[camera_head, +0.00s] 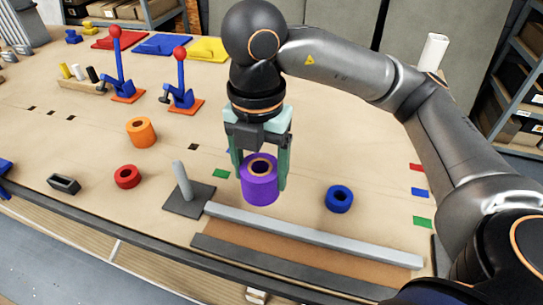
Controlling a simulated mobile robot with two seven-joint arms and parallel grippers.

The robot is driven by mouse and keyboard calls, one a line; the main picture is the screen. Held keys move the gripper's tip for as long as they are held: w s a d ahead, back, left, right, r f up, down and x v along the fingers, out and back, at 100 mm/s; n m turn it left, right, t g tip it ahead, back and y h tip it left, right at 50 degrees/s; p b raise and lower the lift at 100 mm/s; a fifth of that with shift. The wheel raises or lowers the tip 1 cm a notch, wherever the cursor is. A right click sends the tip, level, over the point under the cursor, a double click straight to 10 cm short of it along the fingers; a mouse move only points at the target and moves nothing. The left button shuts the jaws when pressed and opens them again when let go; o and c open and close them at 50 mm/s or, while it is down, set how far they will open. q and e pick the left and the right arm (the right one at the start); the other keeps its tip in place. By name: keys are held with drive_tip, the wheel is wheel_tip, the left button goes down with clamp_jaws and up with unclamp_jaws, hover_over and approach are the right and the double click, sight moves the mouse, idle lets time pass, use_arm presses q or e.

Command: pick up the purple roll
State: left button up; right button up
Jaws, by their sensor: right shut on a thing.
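The purple roll (260,190) is a short upright cylinder with an orange-brown core at its top. My right gripper (259,172) comes down from above and is shut on the roll, one teal finger on each side. I cannot tell for sure whether the roll's base touches the table. My left gripper is not in view.
A grey peg on a dark base (182,185) stands left of the roll. A blue roll (339,198) is to the right; red (127,176) and orange (141,132) rolls are to the left. A long grey bar (310,235) lies in front. Lever stands (181,95) are behind.

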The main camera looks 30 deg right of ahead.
wheel_tip(320, 180, up, 8)
drive_tip(key=s+a+p, duration=0.2)
drive_tip(key=p, duration=0.1)
drive_tip(key=shift+a+r+p, duration=0.15)
drive_tip(key=shift+p, duration=0.2)
